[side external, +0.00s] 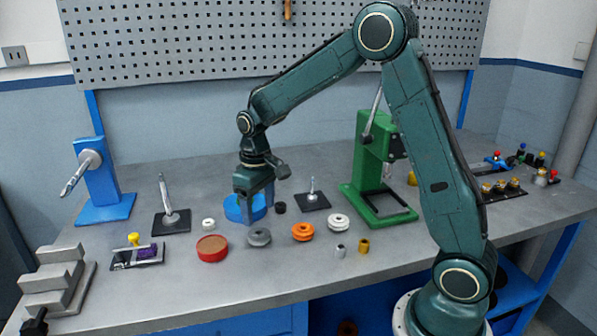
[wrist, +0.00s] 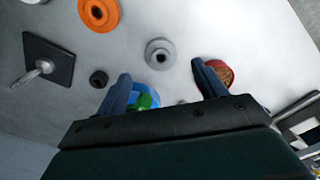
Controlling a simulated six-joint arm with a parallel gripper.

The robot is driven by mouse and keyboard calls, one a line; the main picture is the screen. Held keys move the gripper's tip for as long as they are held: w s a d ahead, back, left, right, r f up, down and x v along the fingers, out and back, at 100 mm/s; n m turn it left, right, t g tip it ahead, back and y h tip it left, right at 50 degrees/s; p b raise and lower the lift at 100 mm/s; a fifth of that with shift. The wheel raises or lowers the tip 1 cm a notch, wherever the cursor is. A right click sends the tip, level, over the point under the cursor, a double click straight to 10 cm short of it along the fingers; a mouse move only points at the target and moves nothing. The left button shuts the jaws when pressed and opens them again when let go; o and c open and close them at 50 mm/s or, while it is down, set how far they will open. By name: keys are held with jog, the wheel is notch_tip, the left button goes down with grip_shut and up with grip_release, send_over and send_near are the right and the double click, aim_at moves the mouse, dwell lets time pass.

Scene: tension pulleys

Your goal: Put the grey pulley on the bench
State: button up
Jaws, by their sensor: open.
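The grey pulley (side external: 259,236) lies flat on the bench (side external: 270,280), between a red round tin and an orange pulley. In the wrist view the grey pulley (wrist: 160,54) shows its dark centre hole, just beyond the gap between my fingertips. My gripper (side external: 256,212) points down, open and empty, a little behind the pulley and apart from it. The open fingers also show in the wrist view (wrist: 161,70).
The red tin (side external: 212,249), orange pulley (side external: 302,232) and white pulley (side external: 338,223) stand close by. A blue round dish (side external: 233,210) is partly hidden behind my gripper. A green press (side external: 372,170) stands to the right. The front bench strip is fairly clear.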

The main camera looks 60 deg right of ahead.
jog(key=shift+r, duration=2.45)
jog(key=s+a+r+t, duration=0.35)
jog(key=s+r, duration=0.55)
jog(key=s, duration=0.3)
jog(key=s+a+t, duration=0.2)
jog(key=s, duration=1.1)
jog(key=shift+s, duration=0.15)
